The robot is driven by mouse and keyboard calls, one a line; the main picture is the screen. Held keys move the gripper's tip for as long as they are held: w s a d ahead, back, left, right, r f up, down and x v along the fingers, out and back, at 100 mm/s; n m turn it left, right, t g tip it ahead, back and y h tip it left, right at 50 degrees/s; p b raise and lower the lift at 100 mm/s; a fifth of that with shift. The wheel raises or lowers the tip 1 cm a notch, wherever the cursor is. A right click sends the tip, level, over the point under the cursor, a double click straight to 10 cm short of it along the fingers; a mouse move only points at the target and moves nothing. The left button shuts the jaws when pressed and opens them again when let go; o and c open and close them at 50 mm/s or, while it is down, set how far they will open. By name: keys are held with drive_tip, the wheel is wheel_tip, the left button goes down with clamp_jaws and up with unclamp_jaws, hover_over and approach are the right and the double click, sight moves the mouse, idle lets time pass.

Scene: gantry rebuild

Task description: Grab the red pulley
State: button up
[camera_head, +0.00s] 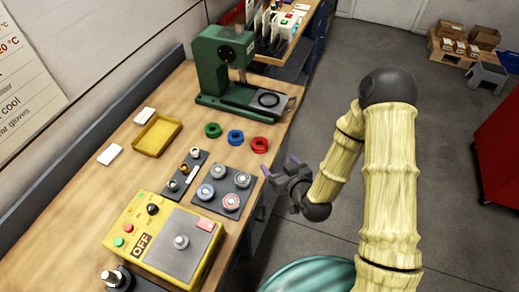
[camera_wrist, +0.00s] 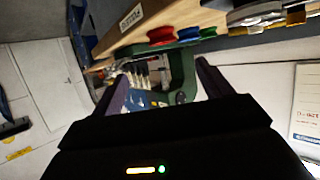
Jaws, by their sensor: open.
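The red pulley (camera_head: 260,145) lies on the wooden workbench near its right edge, at the right end of a short row with a blue pulley (camera_head: 235,137) and a green pulley (camera_head: 213,130). In the wrist view the red pulley (camera_wrist: 160,35) shows at the bench edge, with the blue pulley (camera_wrist: 188,33) to its right. My gripper (camera_head: 275,172) is open and empty. It is just off the bench's right edge, apart from the red pulley and nearer the camera. In the wrist view its two fingers (camera_wrist: 158,82) stand wide apart, below the red pulley in the picture.
A green press (camera_head: 222,55) stands behind the pulleys. A grey plate with several round parts (camera_head: 225,188) lies in front of them. A yellow control box (camera_head: 150,215) and a yellow tray (camera_head: 157,136) are also on the bench (camera_head: 95,185).

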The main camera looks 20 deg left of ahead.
drive_tip(key=shift+w+a+f+b, duration=0.3)
drive_tip(key=shift+w+f+b, duration=0.1)
drive_tip(key=shift+b, duration=1.6)
drive_tip(key=b, duration=0.4)
drive_tip(key=shift+w+a, duration=0.1)
drive_tip(key=shift+a, duration=0.15)
drive_tip(key=p, duration=0.2)
approach(260, 145)
drive_tip(key=x, duration=0.4)
drive_tip(key=shift+w+d+r, duration=0.1)
drive_tip(key=shift+w+d, duration=0.05)
drive_tip(key=shift+d, duration=0.05)
drive_tip(key=shift+p+x, duration=0.95)
drive_tip(key=shift+x, duration=1.65)
drive_tip(key=shift+a, duration=0.1)
